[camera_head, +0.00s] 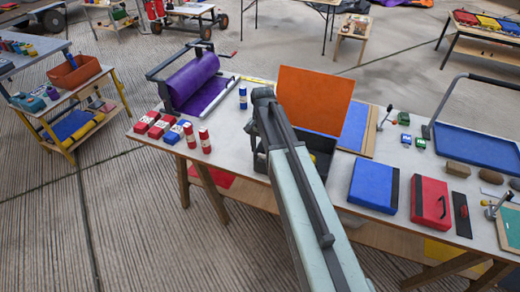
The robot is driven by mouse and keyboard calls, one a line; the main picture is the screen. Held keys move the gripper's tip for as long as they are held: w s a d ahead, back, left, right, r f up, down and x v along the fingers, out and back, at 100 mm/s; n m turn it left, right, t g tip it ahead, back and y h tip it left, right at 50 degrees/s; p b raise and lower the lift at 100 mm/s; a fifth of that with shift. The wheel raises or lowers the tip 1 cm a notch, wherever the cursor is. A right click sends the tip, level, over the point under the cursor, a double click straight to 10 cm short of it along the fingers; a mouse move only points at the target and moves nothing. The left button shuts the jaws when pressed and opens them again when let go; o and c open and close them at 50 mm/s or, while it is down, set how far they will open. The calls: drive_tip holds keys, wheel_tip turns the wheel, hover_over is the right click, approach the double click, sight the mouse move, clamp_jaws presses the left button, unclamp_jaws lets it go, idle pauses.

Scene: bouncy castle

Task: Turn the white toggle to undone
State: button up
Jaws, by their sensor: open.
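I cannot clearly make out a white toggle. A small upright lever (387,117) stands on the table near the back edge, right of the blue panel. Another small metal lever (496,205) stands at the right edge, beside a green board. Both are too small to tell whether either is the toggle or how it is set. My arm (312,215) reaches up from the bottom over the middle of the table. Its far end is by the open black box with the raised orange lid (313,98). I cannot make out my gripper's fingers.
The long table (328,188) holds a purple roll in a frame (193,82), red and blue blocks, a blue case (374,184), a red case (430,201) and a blue tray (480,147). A shelf cart (75,115) stands left. The floor at front left is clear.

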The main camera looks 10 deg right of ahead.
wheel_tip(320, 180, up, 6)
drive_tip(key=p, duration=0.5)
drive_tip(key=shift+r, duration=0.15)
drive_tip(key=shift+f, duration=0.2)
